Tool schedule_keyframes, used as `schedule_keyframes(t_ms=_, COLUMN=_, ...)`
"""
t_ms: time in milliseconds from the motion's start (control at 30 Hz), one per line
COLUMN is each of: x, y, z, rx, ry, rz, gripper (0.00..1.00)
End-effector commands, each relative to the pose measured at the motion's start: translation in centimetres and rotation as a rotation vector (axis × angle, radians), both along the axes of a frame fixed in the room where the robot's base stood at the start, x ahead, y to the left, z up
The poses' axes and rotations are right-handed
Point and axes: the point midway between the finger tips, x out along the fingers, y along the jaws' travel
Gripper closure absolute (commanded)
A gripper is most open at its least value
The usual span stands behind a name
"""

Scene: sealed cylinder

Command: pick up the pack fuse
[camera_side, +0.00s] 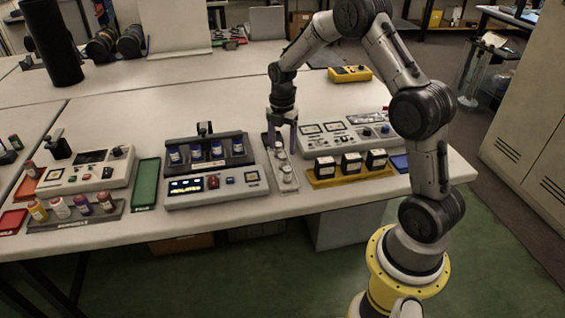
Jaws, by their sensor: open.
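No part is clearly marked as the pack fuse, and I cannot tell for sure which one it is. A narrow grey tray (290,188) holds several small light-coloured pieces (286,178) near the middle of the table. My gripper (281,149) points down over the back part of this tray, its two fingers spread apart. Nothing shows between the fingers. They partly hide the back of the tray, and I cannot tell how far above it the fingertips are.
A control unit with blue-labelled jars (186,191) stands left of the tray. A grey metered panel (341,136) and a yellow tray (322,184) with black-and-white blocks stand right. A green tray (146,183) lies farther left. The table behind my gripper is mostly clear.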

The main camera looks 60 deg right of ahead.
Motion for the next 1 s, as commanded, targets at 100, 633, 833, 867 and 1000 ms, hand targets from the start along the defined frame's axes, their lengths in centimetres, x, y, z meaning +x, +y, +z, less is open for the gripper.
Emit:
schedule_keyframes(t_ms=100, x=-0.3, y=0.2, z=-1.8, rx=0.003, ry=0.006, rz=0.0, gripper=0.33)
schedule_keyframes(t_ms=633, x=-0.3, y=0.1, z=-4.8, rx=0.001, ry=0.001, rz=0.0, gripper=0.35)
schedule_keyframes(t_ms=833, x=-0.3, y=0.1, z=-4.8, rx=0.001, ry=0.001, rz=0.0, gripper=0.71)
schedule_keyframes(t_ms=867, x=-0.3, y=0.1, z=-4.8, rx=0.001, ry=0.001, rz=0.0, gripper=0.76)
schedule_keyframes(t_ms=1000, x=-0.3, y=0.1, z=-4.8, rx=0.001, ry=0.001, rz=0.0, gripper=1.0)
